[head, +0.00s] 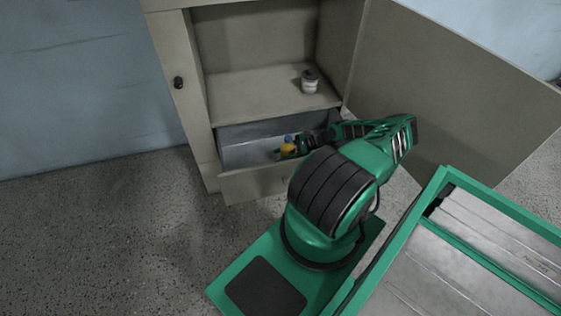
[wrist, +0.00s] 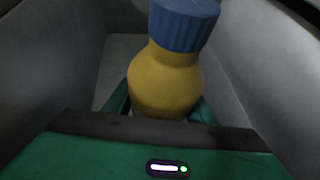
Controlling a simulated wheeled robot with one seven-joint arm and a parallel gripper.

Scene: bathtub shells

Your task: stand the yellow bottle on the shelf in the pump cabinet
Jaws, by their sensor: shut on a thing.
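The yellow bottle (head: 287,150) with a blue cap is in the open drawer (head: 249,184) at the bottom of the cabinet. In the wrist view the bottle (wrist: 165,82) stands close in front of the camera, cap up and slightly tilted, with grey drawer walls around it. My gripper (wrist: 160,108) is shut on the bottle's body, a green finger on each side. The bottle's lower part is hidden by my gripper. The shelf (head: 255,94) in the pump cabinet (head: 180,60) lies above the drawer, its compartment open to the front.
A small grey-white jar (head: 309,82) stands at the right of the shelf. The shelf's left and middle are clear. The cabinet door (head: 450,85) hangs wide open on the right. The drawer front juts out below the shelf.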

